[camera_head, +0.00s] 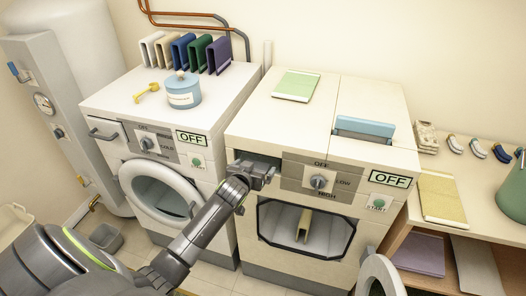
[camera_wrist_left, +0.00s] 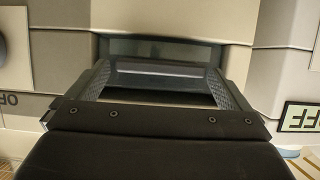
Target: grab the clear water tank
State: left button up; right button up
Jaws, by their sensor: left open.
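My left gripper (camera_head: 265,170) reaches the upper left front of the right-hand machine (camera_head: 262,207), at a dark slot beside the control panel. In the left wrist view the gripper (camera_wrist_left: 165,75) is open, one finger on each side of a dark, glassy piece (camera_wrist_left: 160,68) in the recess (camera_wrist_left: 165,47). This piece seems to be the clear water tank, seen only in part. I cannot tell whether the fingers touch it. My right gripper is not in view.
The right-hand machine's round door (camera_head: 381,277) hangs open at lower right. A shelf unit (camera_head: 405,215) stands at right.

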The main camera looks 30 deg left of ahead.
pick_arm(q)
jog(key=c, duration=1.2)
jog(key=shift+r, duration=0.1)
jog(key=shift+c, duration=0.4)
